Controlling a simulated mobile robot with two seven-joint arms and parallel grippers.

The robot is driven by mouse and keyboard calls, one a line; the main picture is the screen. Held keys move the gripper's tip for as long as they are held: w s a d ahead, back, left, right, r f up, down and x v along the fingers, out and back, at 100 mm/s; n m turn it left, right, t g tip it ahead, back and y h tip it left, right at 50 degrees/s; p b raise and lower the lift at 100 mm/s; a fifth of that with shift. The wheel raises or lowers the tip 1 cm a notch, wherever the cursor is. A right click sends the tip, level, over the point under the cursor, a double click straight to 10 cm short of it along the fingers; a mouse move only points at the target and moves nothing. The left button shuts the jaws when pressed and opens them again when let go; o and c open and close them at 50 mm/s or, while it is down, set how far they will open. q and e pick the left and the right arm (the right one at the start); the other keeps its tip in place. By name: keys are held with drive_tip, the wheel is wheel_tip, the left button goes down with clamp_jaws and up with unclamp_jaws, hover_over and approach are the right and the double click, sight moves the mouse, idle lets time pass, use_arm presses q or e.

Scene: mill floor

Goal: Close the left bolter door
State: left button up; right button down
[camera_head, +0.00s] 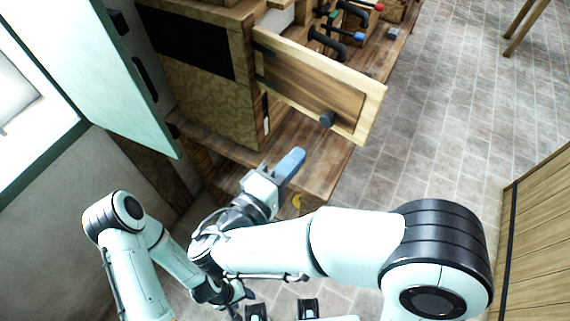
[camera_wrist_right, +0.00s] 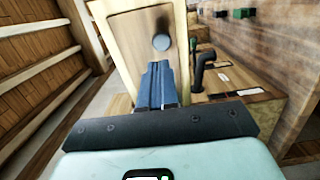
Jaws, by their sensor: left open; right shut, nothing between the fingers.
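The bolter door (camera_head: 305,80) is a pale-framed wooden panel with a dark round knob (camera_head: 327,119). It stands open, swung out from the wooden cabinet (camera_head: 210,95) with its hinge side at the left. My right gripper (camera_head: 291,164) has blue fingers, shut and empty, low in front of the door and apart from it in the head view. In the right wrist view the shut fingers (camera_wrist_right: 157,85) point at the door panel (camera_wrist_right: 125,35), just below the knob (camera_wrist_right: 161,42). My left gripper (camera_head: 236,295) is low in the head view, open, partly hidden and away from the door.
A wooden ledge (camera_head: 325,170) runs below the door. Clamps with dark handles (camera_head: 330,43) stand behind the door. A teal panel (camera_head: 120,75) is at the left and a slatted wooden piece (camera_head: 540,235) at the lower right. The tiled floor (camera_head: 450,110) is clear at the right.

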sight(327, 123)
drive_tip(key=p+x, duration=0.1)
drive_tip(key=x, duration=0.7)
drive_tip(key=shift+r+p, duration=0.1)
drive_tip(key=shift+p, duration=0.3)
drive_tip(key=shift+w+d, duration=0.35)
drive_tip(key=shift+w, duration=0.1)
use_arm(q)
drive_tip(key=w+r, duration=0.2)
drive_tip(key=r, duration=0.1)
